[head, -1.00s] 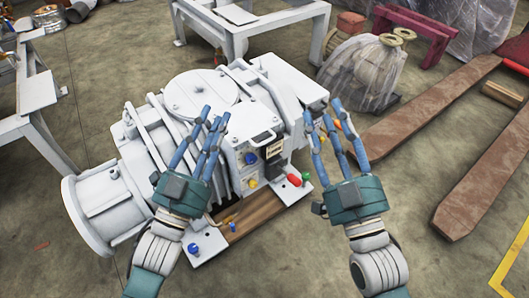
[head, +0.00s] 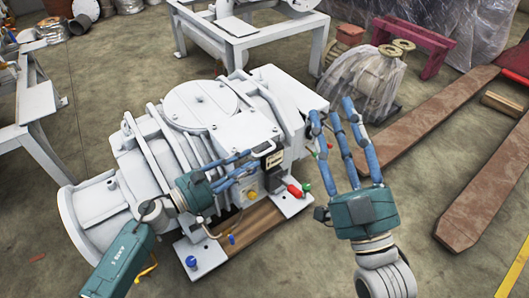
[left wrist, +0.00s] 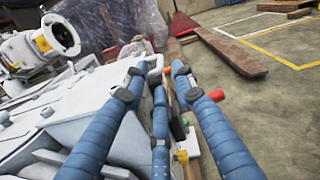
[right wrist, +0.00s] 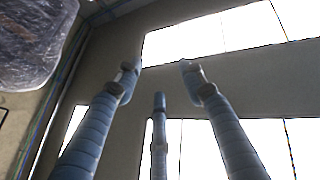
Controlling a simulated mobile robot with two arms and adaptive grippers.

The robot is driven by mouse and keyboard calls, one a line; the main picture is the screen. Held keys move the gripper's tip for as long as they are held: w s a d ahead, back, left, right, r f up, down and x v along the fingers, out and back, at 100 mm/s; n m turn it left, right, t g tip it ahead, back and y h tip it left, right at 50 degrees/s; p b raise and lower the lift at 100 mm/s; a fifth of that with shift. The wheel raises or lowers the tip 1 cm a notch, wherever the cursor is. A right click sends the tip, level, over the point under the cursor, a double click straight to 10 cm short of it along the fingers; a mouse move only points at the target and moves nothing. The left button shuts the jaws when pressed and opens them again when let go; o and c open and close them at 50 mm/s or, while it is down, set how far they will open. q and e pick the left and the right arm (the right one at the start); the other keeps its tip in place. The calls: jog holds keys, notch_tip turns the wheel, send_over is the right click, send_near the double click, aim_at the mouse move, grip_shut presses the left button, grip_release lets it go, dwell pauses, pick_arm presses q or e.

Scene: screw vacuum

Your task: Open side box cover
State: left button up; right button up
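The side box (head: 274,160) is a small box on the near face of the white vacuum machine (head: 190,145), with a label and a pale handle (head: 263,148) at its top edge. Its cover appears closed, but the fingers partly hide it. My left gripper (head: 252,163) points right with its fingertips close to the handle. In the left wrist view, its fingers (left wrist: 158,75) are spread, with the handle (left wrist: 153,62) just beyond them; contact is unclear. My right gripper (head: 332,110) is open and empty, raised right of the machine. Its spread fingers (right wrist: 156,75) show in the right wrist view.
A wrapped part (head: 365,80) and brown beams (head: 480,190) lie to the right. Grey floor (head: 300,265) is clear in front.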

aim_at(265, 151)
pick_arm(q)
jog(key=x, duration=0.6)
jog(key=shift+w+d+b, duration=0.2)
jog(key=shift+b, duration=0.1)
pick_arm(e)
jog(key=s+r+t, duration=0.2)
jog(key=r, duration=0.1)
jog(key=shift+d+r+y, duration=0.1)
jog(key=shift+y, duration=0.2)
pick_arm(q)
grip_shut()
